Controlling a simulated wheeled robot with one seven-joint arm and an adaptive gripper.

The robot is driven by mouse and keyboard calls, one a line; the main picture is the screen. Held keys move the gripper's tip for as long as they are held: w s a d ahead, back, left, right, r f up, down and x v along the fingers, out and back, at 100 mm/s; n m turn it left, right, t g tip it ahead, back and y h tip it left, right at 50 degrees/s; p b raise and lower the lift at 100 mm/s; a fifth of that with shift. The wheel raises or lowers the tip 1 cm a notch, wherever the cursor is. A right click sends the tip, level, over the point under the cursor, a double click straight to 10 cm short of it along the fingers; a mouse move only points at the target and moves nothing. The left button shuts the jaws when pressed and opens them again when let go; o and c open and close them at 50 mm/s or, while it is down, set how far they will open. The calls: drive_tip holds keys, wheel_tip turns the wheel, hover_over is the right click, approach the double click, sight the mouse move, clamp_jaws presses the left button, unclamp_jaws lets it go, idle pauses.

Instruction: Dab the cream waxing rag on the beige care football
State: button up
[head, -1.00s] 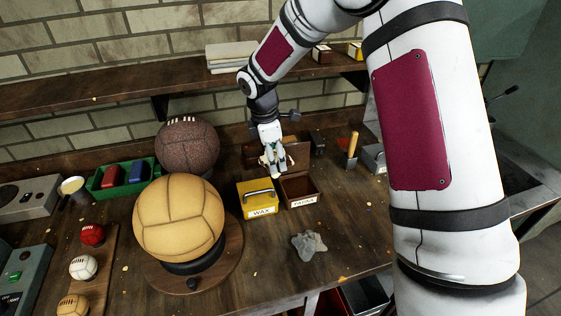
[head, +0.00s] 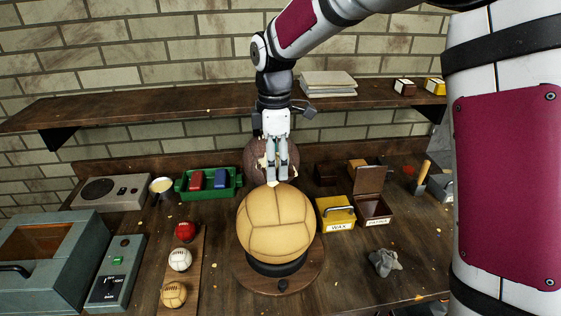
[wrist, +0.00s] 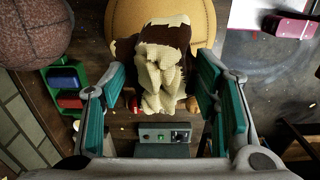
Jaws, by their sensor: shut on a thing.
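The beige football (head: 277,222) sits on a dark ring on a round wooden stand (head: 308,278) in the middle of the bench. My gripper (head: 278,182) points down at the top back of this ball. It is shut on the cream rag (wrist: 162,75), which bunches between the fingers and has dark brown patches in the wrist view. The rag's lower end is at the ball's upper edge in the head view; I cannot tell whether it touches. The beige ball also shows behind the rag in the wrist view (wrist: 200,14).
A dark brown ball (head: 258,157) stands close behind my gripper. A yellow WAX box (head: 335,219) and an open brown box (head: 374,211) stand to the right, near a grey rag (head: 384,262). A green tray (head: 227,191) and several small balls are left. A shelf (head: 200,102) runs behind.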

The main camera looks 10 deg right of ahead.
sight(276, 192)
drive_tip(key=shift+f+b, duration=0.45)
drive_tip(key=shift+f, duration=2.55)
drive_tip(key=shift+f, duration=0.4)
drive_tip(key=shift+r, duration=0.1)
idle(3.1)
drive_tip(key=shift+r+p, duration=0.7)
drive_tip(key=shift+r, duration=2.8)
